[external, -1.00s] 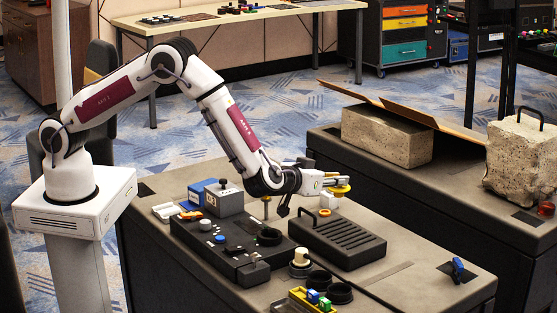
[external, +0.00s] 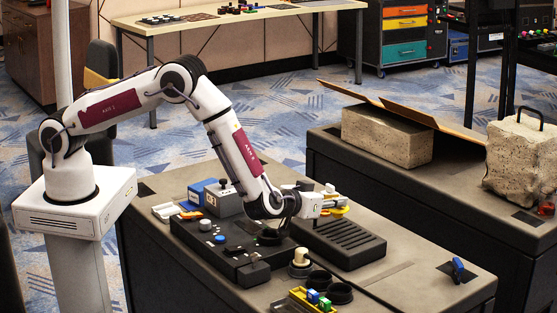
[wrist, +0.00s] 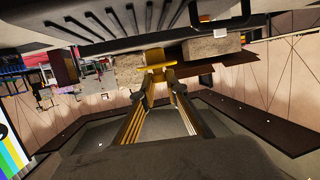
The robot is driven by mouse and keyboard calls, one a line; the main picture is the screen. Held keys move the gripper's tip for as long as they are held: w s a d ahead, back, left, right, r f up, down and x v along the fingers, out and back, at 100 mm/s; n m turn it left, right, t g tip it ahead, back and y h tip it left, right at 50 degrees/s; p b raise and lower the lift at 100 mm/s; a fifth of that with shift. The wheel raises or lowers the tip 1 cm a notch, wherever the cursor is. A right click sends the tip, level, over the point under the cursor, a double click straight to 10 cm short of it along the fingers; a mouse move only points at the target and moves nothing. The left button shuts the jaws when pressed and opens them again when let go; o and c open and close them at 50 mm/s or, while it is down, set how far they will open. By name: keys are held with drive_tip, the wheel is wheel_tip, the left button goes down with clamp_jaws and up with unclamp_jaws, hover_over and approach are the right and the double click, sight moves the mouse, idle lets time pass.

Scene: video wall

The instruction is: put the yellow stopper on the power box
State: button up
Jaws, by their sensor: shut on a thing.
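My gripper (external: 341,207) is shut on the yellow stopper (external: 334,212), over the far end of the black slotted box (external: 345,243). In the wrist view the yellow stopper (wrist: 155,66) sits between the fingertips (wrist: 156,80). The slotted box (wrist: 140,22), with its dark handle, fills the top of that view. A gap shows between stopper and box there, but I cannot tell its size. A grey box with a knob (external: 224,200) stands left of my gripper. No readable label tells which box is the power box.
A black control panel (external: 215,245) with knobs lies left of the slotted box. Black round cups (external: 320,281), a cream cylinder (external: 300,260) and a yellow tray (external: 298,299) stand in front. The bench is clearer at right, near a blue item (external: 458,267).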

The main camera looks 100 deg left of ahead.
sight(334, 210)
drive_tip(key=shift+f, duration=1.75)
drive_tip(key=shift+f, duration=0.15)
drive_tip(key=o, duration=0.8)
drive_tip(key=shift+r, duration=0.2)
drive_tip(key=v, duration=0.7)
drive_tip(key=shift+s+d, duration=0.2)
drive_tip(key=shift+r, duration=0.1)
